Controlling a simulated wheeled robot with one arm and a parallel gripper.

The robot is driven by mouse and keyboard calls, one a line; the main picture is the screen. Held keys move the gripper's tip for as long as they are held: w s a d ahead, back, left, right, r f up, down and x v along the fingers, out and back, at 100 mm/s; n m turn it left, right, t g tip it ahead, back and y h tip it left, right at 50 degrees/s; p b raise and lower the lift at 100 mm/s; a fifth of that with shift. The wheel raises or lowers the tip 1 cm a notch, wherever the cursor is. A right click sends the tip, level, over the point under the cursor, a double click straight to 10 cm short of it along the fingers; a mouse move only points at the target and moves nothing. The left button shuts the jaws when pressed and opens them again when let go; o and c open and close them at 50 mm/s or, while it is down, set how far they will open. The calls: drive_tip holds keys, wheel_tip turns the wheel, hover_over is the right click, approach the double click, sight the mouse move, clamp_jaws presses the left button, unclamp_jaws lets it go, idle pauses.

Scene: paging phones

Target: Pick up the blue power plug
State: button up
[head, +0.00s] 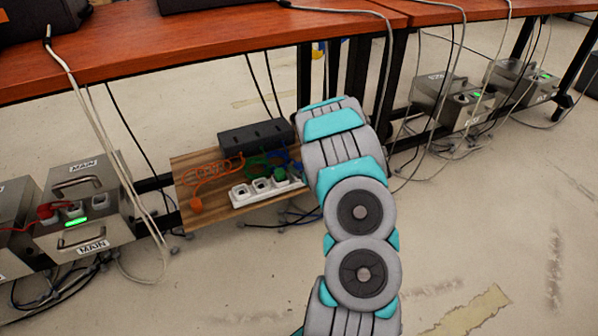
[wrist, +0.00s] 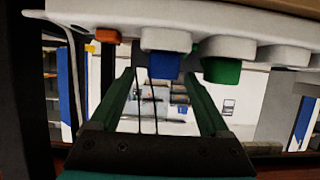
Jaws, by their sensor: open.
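The blue power plug (wrist: 165,66) shows in the wrist view, at a white socket of the white power strip (wrist: 275,28). My gripper (wrist: 158,76) is open, with its two dark green fingers pointing toward the strip. The blue plug appears between the fingertips, with no clear contact; the remaining gap cannot be told. In the head view the power strip (head: 266,196) lies on a wooden board, and blue cable (head: 284,160) shows beside my arm. My gripper and the blue plug are hidden there behind my arm.
A green plug (wrist: 222,70) sits just right of the blue one, close to the right finger. An orange plug (head: 196,205) lies on the wooden board (head: 190,168). A dark box (head: 255,138) stands behind the strip. The table edge (head: 200,60) overhangs; cables hang around.

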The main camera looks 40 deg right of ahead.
sight(297, 164)
drive_tip(key=shift+w+f, duration=0.4)
drive_tip(key=shift+w, duration=0.05)
drive_tip(key=x, duration=0.4)
drive_tip(key=shift+w+b, duration=0.15)
drive_tip(key=shift+b, duration=0.2)
clamp_jaws()
